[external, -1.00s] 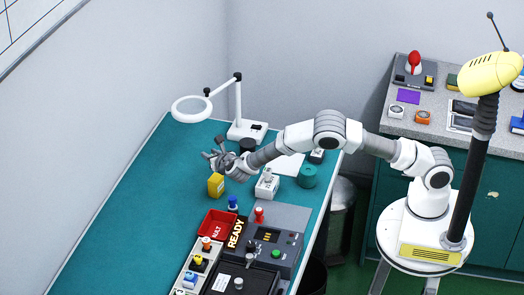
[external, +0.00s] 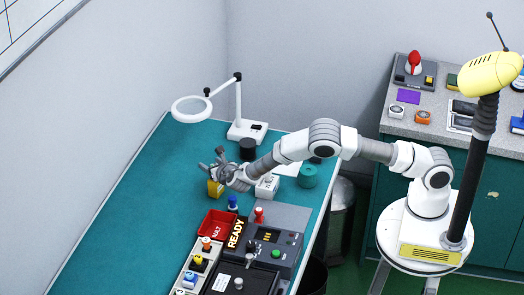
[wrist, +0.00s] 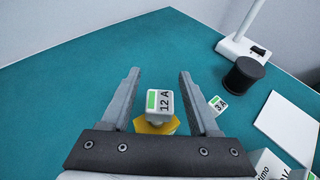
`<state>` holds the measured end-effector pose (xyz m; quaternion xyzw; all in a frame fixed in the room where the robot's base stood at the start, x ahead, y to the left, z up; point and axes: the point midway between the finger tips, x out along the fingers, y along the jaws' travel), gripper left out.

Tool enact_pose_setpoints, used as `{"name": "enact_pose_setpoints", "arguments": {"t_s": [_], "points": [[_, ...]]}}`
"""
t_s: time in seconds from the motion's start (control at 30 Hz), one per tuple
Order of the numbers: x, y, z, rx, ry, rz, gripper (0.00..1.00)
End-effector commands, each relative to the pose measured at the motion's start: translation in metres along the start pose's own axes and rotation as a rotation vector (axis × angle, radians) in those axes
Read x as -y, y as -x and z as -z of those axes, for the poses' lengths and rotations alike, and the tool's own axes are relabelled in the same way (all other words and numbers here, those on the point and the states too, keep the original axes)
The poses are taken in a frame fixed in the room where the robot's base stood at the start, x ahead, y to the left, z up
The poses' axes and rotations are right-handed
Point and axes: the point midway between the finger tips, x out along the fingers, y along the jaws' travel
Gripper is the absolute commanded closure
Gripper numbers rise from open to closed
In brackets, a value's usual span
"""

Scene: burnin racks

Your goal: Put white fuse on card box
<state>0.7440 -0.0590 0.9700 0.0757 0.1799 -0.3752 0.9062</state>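My gripper (wrist: 160,95) is open, its fingers apart on either side of a yellow block (wrist: 155,126) with a white top marked "12 A" and a green stripe. I cannot tell whether the fingers touch it. The yellow block (external: 215,189) is partly hidden by my gripper (external: 217,160) in the external view. A small white piece marked "3 A" (wrist: 218,104), possibly the white fuse, lies just right of the right finger. A white box (external: 267,186) stands right of my gripper; a lettered white part (wrist: 268,164) is cut off in the wrist view. I cannot tell which thing is the card box.
A black cylinder (external: 247,149) and a magnifier lamp (external: 240,130) stand behind. A blue-topped piece (external: 233,203), a red tray (external: 215,225) and a control panel (external: 268,243) stand in front. The table's left side is clear.

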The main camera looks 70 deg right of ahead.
Motion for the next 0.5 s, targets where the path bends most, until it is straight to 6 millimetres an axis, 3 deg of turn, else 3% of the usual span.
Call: {"name": "enact_pose_setpoints", "arguments": {"t_s": [0.3,0.5], "points": [[-0.001,0.004,-0.005,0.000,0.000,-0.001,0.38],[-0.002,0.039,-0.003,-0.001,0.001,-0.004,0.38]]}}
